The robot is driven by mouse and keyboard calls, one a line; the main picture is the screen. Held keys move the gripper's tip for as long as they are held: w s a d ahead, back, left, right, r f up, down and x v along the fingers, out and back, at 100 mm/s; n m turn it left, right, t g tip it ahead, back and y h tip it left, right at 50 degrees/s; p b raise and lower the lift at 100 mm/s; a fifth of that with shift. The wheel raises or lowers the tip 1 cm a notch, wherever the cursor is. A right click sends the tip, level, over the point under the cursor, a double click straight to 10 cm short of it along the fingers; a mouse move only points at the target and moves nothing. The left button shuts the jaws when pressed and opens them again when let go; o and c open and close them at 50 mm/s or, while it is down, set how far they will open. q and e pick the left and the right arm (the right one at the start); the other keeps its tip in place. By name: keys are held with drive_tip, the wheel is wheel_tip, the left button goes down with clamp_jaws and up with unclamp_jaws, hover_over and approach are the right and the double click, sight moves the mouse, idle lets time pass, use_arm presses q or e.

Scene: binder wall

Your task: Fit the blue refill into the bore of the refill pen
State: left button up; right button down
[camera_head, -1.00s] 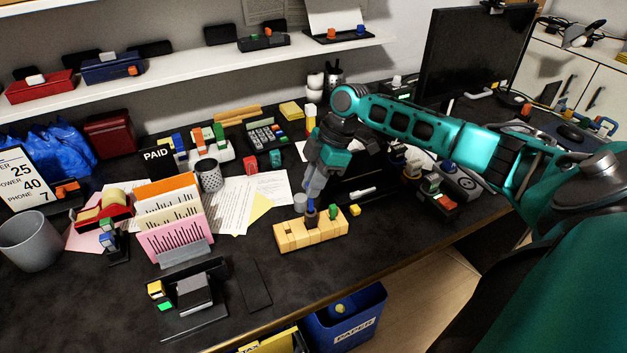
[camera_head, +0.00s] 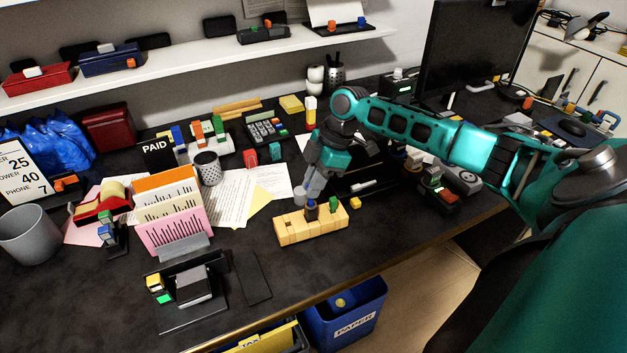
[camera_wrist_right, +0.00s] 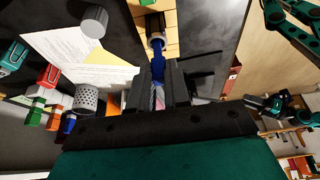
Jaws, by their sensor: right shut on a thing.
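A dark refill pen barrel (camera_head: 311,214) stands upright in a light wooden block (camera_head: 290,232) on the desk. My right gripper (camera_head: 312,192) is above the block, pointing down and shut on the blue refill (camera_head: 310,203). In the wrist view, the blue refill (camera_wrist_right: 158,62) runs from between the fingers (camera_wrist_right: 158,88) to the mouth of the pen barrel (camera_wrist_right: 155,40). Its far end is at or just inside the opening; I cannot tell how deep. The barrel's lower part is hidden in the block.
A green piece (camera_head: 333,202) stands on the block. A pink file holder (camera_head: 172,225) stands to the left. The desk in front of the block is clear.

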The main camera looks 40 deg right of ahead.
drive_tip(key=shift+f+b, duration=0.6)
drive_tip(key=shift+f, duration=0.9)
drive_tip(key=c, duration=1)
unclamp_jaws()
drive_tip(key=v, duration=1.3)
drive_tip(key=shift+p, duration=0.3)
drive_tip(key=shift+s, duration=0.1)
